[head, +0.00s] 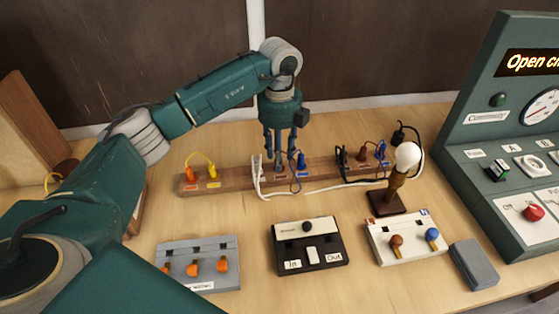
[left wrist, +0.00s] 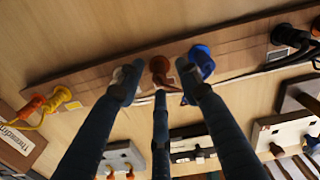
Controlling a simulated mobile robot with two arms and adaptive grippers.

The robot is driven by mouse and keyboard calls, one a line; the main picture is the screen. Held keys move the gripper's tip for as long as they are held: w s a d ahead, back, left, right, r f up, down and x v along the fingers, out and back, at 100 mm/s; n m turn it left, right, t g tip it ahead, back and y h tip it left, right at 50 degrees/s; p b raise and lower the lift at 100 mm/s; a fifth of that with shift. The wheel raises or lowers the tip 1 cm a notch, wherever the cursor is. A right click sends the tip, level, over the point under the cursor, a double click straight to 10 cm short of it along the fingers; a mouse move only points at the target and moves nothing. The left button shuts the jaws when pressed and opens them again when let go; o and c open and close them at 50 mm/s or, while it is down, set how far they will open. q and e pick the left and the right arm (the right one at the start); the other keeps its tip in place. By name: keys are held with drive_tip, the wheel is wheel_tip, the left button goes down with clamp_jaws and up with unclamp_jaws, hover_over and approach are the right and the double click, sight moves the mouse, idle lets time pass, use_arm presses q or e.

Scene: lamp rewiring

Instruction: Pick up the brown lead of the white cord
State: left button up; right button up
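My left gripper (head: 281,160) points straight down over the wooden strip (head: 228,181), and its fingers are spread with nothing gripped. The brown lead (left wrist: 160,68) shows in the left wrist view between the fingertips, standing on the strip. In the head view the fingers mostly cover it. A blue lead (head: 301,161) stands just right of the fingers; in the left wrist view the blue lead (left wrist: 203,62) lies close to one fingertip. The white cord (head: 330,188) runs along the strip's front, with a white end (head: 257,168) left of the gripper. My right gripper is not in view.
Orange and yellow plugs (head: 202,176) stand at the strip's left end. Black, brown and blue leads and a bulb on a stand (head: 407,158) are to the right. Grey, black and white boxes (head: 310,257) lie in front. A green console (head: 500,150) stands far right.

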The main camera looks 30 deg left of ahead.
use_arm(q)
drive_tip(key=shift+f, duration=1.05)
clamp_jaws()
drive_tip(key=shift+r, duration=0.1)
